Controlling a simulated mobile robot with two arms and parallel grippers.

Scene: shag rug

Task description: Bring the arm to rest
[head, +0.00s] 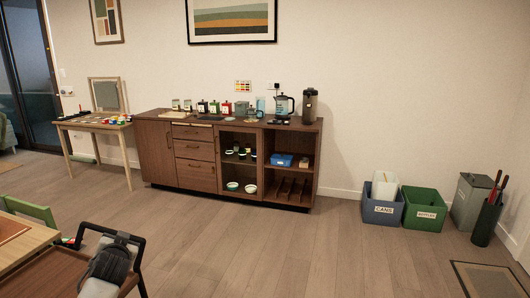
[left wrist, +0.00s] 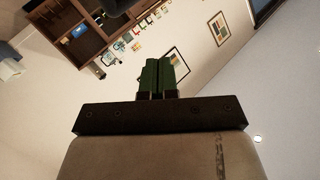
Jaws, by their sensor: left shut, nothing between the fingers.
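My left gripper (left wrist: 159,76) shows in the left wrist view, with its two green fingers side by side and pressed together. Nothing is between them. The wrist view is tilted, with the wall and the sideboard appearing beyond the fingertips. In the head view a dark grey and white rounded form stands at the lower left, and I cannot tell for sure if it is part of my arm. My right gripper is in neither view.
A wooden sideboard (head: 195,174) with a kettle (head: 284,105) and jars stands against the wall. A blue bin (head: 382,211) and a green bin (head: 425,210) stand to its right. A wooden table (head: 22,243) is at lower left. The middle floor is clear.

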